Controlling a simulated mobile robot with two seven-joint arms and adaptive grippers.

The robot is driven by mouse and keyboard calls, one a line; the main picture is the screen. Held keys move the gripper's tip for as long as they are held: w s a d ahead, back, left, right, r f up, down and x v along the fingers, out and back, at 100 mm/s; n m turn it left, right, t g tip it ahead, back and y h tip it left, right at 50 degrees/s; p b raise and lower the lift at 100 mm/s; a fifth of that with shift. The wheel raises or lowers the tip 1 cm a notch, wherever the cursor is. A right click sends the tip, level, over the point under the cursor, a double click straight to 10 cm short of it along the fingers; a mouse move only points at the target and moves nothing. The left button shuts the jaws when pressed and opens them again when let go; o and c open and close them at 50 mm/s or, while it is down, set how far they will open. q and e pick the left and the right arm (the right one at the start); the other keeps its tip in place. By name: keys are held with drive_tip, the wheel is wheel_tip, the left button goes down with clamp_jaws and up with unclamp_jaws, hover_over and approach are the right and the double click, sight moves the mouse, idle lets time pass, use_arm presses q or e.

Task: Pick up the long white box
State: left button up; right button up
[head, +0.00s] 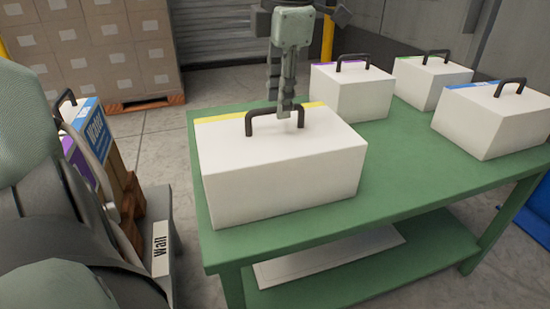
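The long white box (278,180) with a yellow stripe along its back top edge sits on the near left part of the green table (420,190). A dark arched handle (262,117) stands up from its top. My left gripper (287,112) points down over this box, with its fingertips at the right part of the handle bar. The fingers are seen close together and overlap the handle, so whether they are shut on it is unclear. The box rests on the table. My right gripper is not in view.
Three more white handled boxes stand behind and right: purple-striped (350,95), green-striped (430,85) and blue-striped (495,120). A flat white piece (330,257) lies on the lower shelf. Colourful boxes (88,140) stand at left. Cartons on a pallet (145,103) are behind.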

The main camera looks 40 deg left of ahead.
sight(275, 111)
use_arm(q)
drive_tip(key=f, duration=0.1)
drive_tip(key=a+f, duration=0.1)
drive_tip(key=f, duration=0.1)
drive_tip(key=shift+f, duration=0.2)
clamp_jaws()
drive_tip(key=shift+w+r, duration=0.1)
idle(0.4)
